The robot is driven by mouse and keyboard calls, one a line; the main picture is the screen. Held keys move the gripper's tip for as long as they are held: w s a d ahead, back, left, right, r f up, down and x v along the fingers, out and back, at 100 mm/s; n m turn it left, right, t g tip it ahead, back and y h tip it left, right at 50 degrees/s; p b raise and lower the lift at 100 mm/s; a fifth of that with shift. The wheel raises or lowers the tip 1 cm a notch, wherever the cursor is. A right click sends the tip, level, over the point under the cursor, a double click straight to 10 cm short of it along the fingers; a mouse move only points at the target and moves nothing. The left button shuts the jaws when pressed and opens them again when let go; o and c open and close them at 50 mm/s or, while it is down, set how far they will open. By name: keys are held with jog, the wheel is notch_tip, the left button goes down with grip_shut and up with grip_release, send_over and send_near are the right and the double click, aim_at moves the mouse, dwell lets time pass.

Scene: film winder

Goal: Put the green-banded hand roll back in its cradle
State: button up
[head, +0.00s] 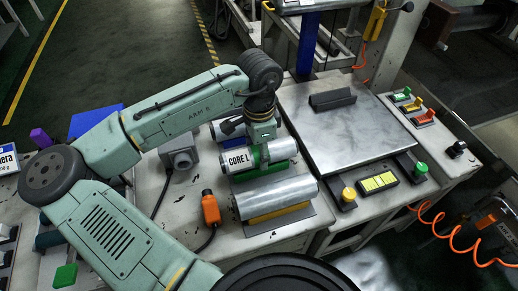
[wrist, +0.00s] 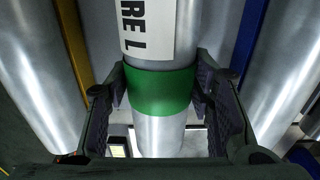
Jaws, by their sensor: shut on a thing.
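My gripper (wrist: 162,98) is shut around the roll at that band. In the head view my gripper (head: 262,148) comes down on the roll from above. A green strip, apparently the cradle (head: 262,172), shows just under the roll. I cannot tell whether the roll rests in it or hangs slightly above.
A silver roll over a yellow strip (head: 278,213) lies in front, and a blue-marked one (head: 220,131) lies behind; both are close beside my fingers. An orange-headed device (head: 210,208) and a grey box (head: 180,151) stand left. A metal plate (head: 350,130) spreads right.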

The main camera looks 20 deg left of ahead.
jog(key=o, duration=1.5)
notch_tip(320, 180, up, 12)
dwell(0.3)
